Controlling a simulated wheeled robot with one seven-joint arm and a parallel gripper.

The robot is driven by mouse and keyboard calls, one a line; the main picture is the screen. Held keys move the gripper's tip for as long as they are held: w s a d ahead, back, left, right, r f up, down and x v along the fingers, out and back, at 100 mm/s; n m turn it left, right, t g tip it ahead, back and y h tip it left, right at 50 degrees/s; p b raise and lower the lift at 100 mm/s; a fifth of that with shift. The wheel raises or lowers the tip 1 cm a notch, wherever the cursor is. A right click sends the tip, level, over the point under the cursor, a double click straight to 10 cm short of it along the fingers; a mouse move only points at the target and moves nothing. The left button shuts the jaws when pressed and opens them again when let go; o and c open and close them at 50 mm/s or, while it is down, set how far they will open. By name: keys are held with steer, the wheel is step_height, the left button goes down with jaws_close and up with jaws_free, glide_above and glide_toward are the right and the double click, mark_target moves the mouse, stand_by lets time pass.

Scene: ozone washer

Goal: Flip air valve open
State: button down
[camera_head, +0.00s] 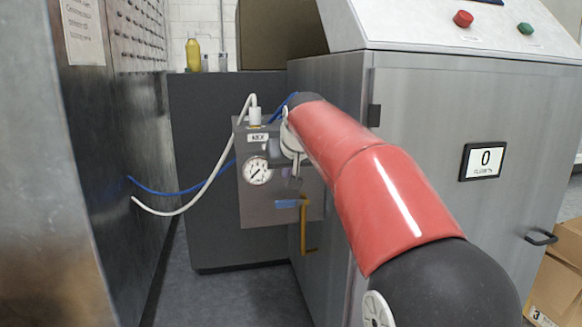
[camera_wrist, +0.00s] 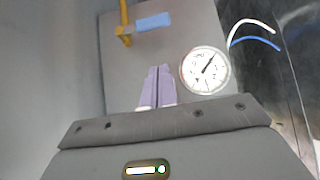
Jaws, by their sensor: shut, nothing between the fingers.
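The air valve's blue handle (camera_head: 287,204) lies level, pointing left from the top of a brass-coloured pipe (camera_head: 303,232) on the front of the grey gauge panel. In the wrist view the blue handle (camera_wrist: 153,21) shows at the top, beside the yellow pipe (camera_wrist: 124,18). My gripper (camera_head: 294,183) is in front of the panel, just above the handle in the head view. In the wrist view my gripper's fingers (camera_wrist: 157,69) are together and empty, apart from the handle in the picture. My arm hides part of the panel's right side.
A round gauge (camera_head: 257,170) sits on the panel left of my gripper. White (camera_head: 205,185) and blue (camera_head: 165,192) hoses loop leftward to a metal wall. A steel cabinet (camera_head: 440,130) stands on the right, with cardboard boxes (camera_head: 560,280) beyond. Floor shows below the panel.

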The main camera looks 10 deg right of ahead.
mark_target(291, 201)
steer(key=f, duration=0.2)
steer(key=w+f+b, duration=0.1)
steer(key=f, duration=0.1)
steer(key=w+f+b, duration=0.1)
steer(key=f, duration=0.1)
steer(key=shift+w+f, duration=0.25)
steer(key=shift+f, duration=0.05)
steer(key=shift+w+a+p, duration=0.1)
steer(key=shift+p, duration=0.2)
